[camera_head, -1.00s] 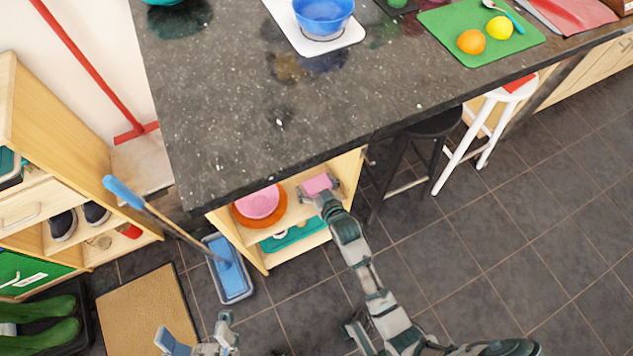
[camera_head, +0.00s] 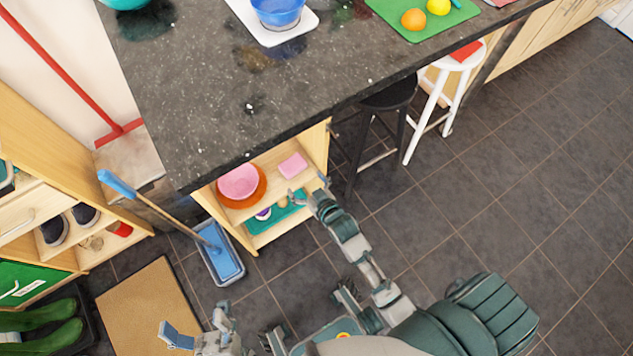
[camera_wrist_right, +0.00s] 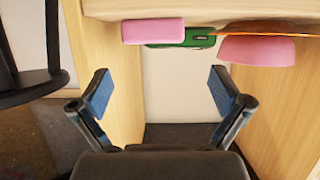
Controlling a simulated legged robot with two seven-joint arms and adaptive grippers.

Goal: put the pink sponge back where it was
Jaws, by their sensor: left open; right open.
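The pink sponge (camera_head: 293,165) lies on the upper shelf of the wooden shelf unit under the counter, to the right of a pink bowl (camera_head: 239,181) on an orange plate (camera_head: 262,186). It also shows in the right wrist view (camera_wrist_right: 153,31), near the top. My right gripper (camera_head: 308,190) is open and empty in front of the shelf, apart from the sponge. In the right wrist view its two blue-padded fingers (camera_wrist_right: 161,92) are spread wide with nothing between them. My left gripper (camera_head: 190,338) is open and empty above the floor at the bottom left.
A lower shelf holds a teal tray (camera_head: 270,218) with small items. A black stool (camera_head: 389,95) stands right of the shelf unit. A mop in a blue bucket (camera_head: 222,262) stands at its left. The tiled floor to the right is clear.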

